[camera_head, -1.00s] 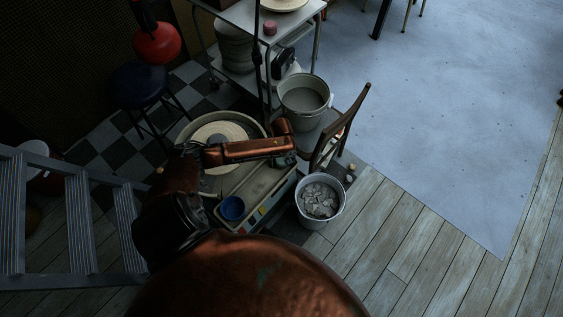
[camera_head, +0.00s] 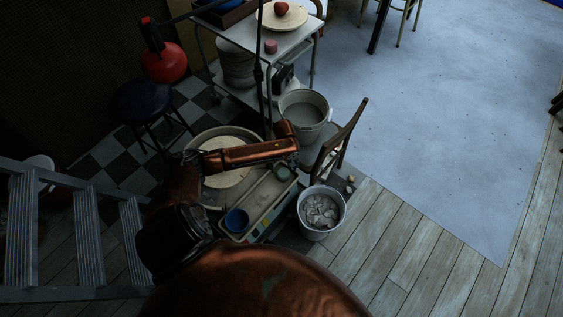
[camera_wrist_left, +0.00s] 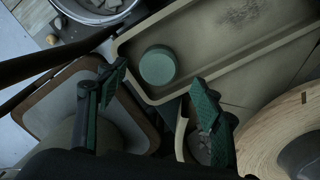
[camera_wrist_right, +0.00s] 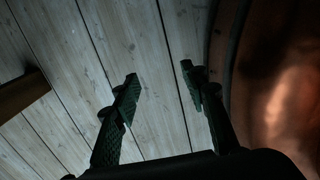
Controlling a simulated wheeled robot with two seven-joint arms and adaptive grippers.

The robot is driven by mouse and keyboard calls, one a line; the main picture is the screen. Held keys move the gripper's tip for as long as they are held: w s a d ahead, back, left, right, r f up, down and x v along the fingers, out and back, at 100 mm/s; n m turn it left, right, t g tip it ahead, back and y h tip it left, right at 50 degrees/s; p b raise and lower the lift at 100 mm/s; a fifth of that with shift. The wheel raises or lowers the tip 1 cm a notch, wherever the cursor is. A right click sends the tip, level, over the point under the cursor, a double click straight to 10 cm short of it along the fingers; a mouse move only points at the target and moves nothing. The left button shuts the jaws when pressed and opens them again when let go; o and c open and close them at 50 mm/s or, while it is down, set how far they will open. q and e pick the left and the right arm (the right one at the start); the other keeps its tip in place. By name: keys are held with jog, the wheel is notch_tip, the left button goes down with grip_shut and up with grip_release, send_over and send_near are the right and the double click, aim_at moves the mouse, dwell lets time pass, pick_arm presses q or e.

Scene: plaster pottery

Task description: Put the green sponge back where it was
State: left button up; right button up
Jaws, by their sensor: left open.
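The green sponge (camera_wrist_left: 157,65) is a round green piece lying in a corner of the long beige tray (camera_wrist_left: 215,55) in the left wrist view. In the head view the sponge (camera_head: 282,172) shows small at the tray's far end, just below my left arm's end. My left gripper (camera_wrist_left: 160,97) is open and empty, with its fingers apart and the sponge beyond the gap between them. My right gripper (camera_wrist_right: 158,80) is open and empty over the plank floor in the right wrist view; it is not in the head view.
A bucket of pale pieces (camera_head: 321,210), a wooden chair (camera_head: 345,140) and a grey bucket (camera_head: 303,110) are close by. A ladder (camera_head: 85,235) stands left.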

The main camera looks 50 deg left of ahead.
aim_at(283, 174)
pick_arm(q)
jog(key=shift+r+p, duration=0.7)
jog(key=shift+r, duration=1.4)
